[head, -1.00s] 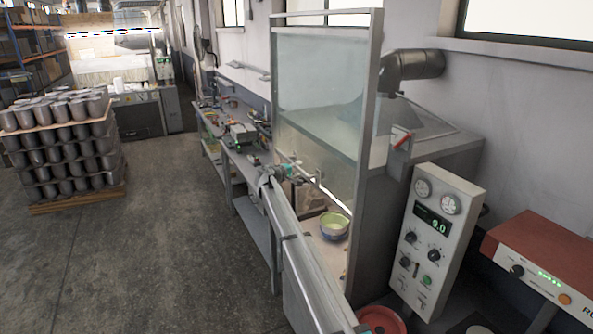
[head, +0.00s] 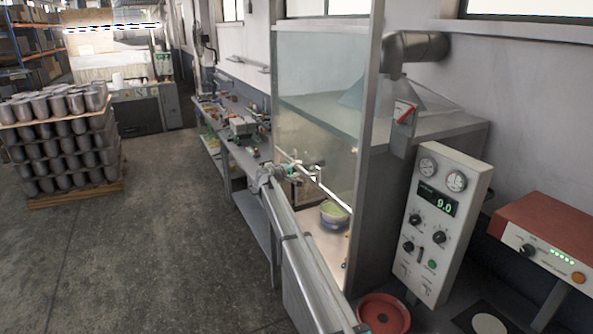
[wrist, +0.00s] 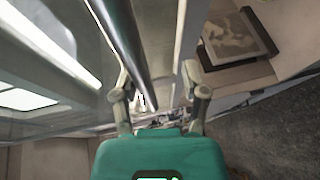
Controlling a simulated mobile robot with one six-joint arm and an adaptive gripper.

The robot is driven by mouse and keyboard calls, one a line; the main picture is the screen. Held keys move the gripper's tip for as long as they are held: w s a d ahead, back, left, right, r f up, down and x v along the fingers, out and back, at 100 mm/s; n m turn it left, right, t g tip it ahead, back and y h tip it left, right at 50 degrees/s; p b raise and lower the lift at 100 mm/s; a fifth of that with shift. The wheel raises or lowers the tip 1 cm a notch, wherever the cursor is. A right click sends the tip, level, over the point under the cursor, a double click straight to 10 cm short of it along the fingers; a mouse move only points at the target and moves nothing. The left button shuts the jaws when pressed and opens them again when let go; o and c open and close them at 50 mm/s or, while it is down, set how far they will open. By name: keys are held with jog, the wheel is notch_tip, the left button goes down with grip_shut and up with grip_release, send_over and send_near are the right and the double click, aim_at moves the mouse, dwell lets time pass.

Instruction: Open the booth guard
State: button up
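The booth guard (head: 320,105) is a clear pane in a grey frame on the booth front. Its lower edge has a pale horizontal bar (head: 330,193), low over the booth opening. My gripper (head: 308,172), with a teal body, is at this bar near its left part. In the wrist view, my gripper (wrist: 162,78) has its two fingers apart, with a dark metal bar (wrist: 125,45) passing by the left finger. Whether they touch is unclear. A green-rimmed pan (head: 334,216) stands inside the booth behind the bar.
A control panel (head: 440,230) reading 9.0 stands right of the booth, with a red-topped unit (head: 545,240) farther right. A red dish (head: 383,314) lies low in front. A workbench (head: 245,155) runs behind. Open floor (head: 160,230) lies left, beyond it a loaded pallet (head: 75,195).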

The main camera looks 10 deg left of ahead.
notch_tip(320, 180, down, 22)
jog(key=b, duration=2.1)
jog(key=shift+f+b, duration=0.2)
jog(key=shift+b, duration=0.15)
jog(key=shift+d, duration=0.1)
jog(key=shift+s, duration=0.1)
jog(key=p+v, duration=0.3)
jog(key=v, duration=1.2)
jog(key=shift+s+a, duration=0.3)
jog(key=shift+a, duration=0.05)
dwell(1.3)
dwell(0.4)
